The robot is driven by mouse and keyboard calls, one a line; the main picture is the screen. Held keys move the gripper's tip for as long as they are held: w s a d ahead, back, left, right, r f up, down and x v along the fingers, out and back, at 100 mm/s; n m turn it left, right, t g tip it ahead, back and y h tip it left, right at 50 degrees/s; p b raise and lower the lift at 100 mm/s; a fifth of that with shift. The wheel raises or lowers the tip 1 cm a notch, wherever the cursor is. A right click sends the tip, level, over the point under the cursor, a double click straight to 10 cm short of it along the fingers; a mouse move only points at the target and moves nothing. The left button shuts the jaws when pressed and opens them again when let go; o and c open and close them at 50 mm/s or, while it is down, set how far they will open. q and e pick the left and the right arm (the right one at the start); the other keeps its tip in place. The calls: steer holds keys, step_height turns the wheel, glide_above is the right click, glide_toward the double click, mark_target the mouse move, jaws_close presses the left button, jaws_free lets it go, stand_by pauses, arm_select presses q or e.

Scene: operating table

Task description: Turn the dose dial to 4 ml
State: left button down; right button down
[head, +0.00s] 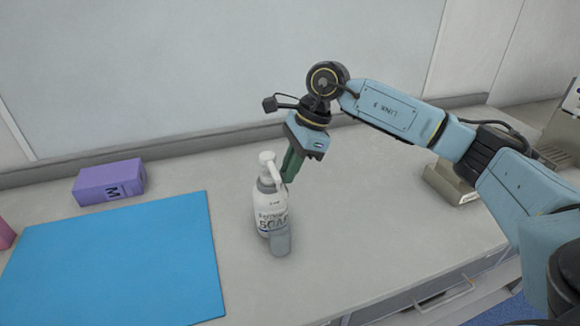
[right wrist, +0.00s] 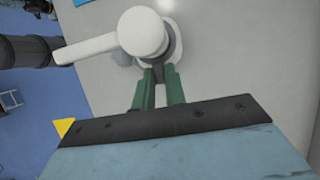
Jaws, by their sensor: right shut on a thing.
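A white soap bottle (head: 268,212) with dark lettering stands upright on the counter. My right gripper (head: 288,178) reaches the bottle's neck from behind right. In the right wrist view, its green fingers (right wrist: 160,78) are close together at the collar (right wrist: 175,50), under the pump head (right wrist: 143,32). They are shut on the collar; the pump head partly hides the contact. Dial marks are not readable. My left gripper is not in view.
A blue mat (head: 120,265) lies left of the bottle, with a purple box (head: 109,182) behind it. A grey cup-like piece (head: 280,243) stands against the bottle's front. A beige device (head: 452,184) stands at right. The counter (head: 380,245) right of the bottle is clear.

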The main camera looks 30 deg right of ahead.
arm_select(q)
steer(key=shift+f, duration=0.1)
arm_select(e)
steer(key=shift+s, duration=0.1)
steer(key=m, duration=0.1)
steer(key=s+m+t+b, duration=0.1)
steer(key=m, duration=0.1)
steer(key=shift+s+a+m+h, duration=0.15)
steer(key=shift+a+m+h, duration=0.15)
steer(key=shift+s+a+m+t+b, duration=0.2)
steer(key=shift+m+t+b, duration=0.1)
steer(key=shift+m, duration=0.3)
steer(key=shift+s+a+m+t+b, duration=0.1)
steer(key=shift+s+m+t+b, duration=0.15)
steer(key=shift+m, duration=0.35)
steer(key=shift+a+m+h+b, duration=0.2)
steer(key=shift+m+h+b, duration=0.1)
steer(key=shift+m+h, duration=0.25)
steer(key=shift+s+a+m+t, duration=0.2)
steer(key=shift+m+t, duration=0.05)
steer(key=shift+m, duration=0.4)
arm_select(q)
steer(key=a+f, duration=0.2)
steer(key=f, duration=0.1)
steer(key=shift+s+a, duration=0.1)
arm_select(e)
steer(key=shift+m, duration=0.3)
